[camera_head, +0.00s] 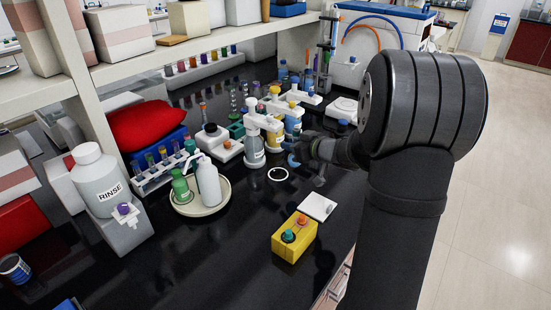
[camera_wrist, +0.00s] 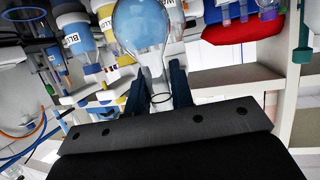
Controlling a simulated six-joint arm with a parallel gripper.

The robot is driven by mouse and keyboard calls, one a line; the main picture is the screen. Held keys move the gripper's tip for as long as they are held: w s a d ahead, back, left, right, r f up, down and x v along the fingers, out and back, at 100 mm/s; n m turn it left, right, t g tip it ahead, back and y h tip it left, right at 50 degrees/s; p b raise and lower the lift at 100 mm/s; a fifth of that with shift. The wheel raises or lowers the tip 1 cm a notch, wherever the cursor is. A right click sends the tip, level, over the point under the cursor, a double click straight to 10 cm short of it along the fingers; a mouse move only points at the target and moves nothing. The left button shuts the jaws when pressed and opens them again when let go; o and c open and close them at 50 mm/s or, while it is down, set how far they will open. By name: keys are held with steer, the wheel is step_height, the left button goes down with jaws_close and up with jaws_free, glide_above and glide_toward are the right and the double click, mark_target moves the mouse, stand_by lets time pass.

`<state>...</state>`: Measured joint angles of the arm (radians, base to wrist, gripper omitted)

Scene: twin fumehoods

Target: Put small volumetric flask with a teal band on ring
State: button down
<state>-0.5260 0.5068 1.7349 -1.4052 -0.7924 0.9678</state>
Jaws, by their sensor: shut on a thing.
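A clear glass flask with a round bulb (camera_wrist: 143,28) and a narrow neck is held by its neck in the wrist view. My gripper (camera_wrist: 160,92) is shut on it, one dark finger on each side. The bulb looks pale blue; I cannot make out a separate teal band there. In the head view a small teal-blue part (camera_head: 293,160) shows at the end of my gripper (camera_head: 303,154), and the rest of the flask is hard to see. A white ring (camera_head: 278,174) lies flat on the black bench, below and left of my gripper, with nothing on it.
Bottles in a white stand (camera_head: 255,150) are close behind the ring. A round tray (camera_head: 200,197) with two bottles is to its left. A yellow block (camera_head: 294,240) and white pad (camera_head: 318,206) lie in front. Bare bench surrounds the ring's front.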

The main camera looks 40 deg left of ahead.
step_height(320, 180, down, 7)
steer(key=shift+r, duration=0.2)
steer(key=x, duration=0.3)
steer(key=shift+w+a+r, duration=0.1)
steer(key=shift+a+r, duration=0.15)
steer(key=shift+r, duration=0.05)
steer(key=a, duration=0.4)
steer(key=shift+w+a, duration=0.3)
steer(key=shift+w, duration=0.1)
steer(key=shift+f, duration=0.55)
steer(key=shift+f, duration=0.15)
steer(key=c, duration=1.3)
jaws_free()
steer(key=shift+o, duration=0.2)
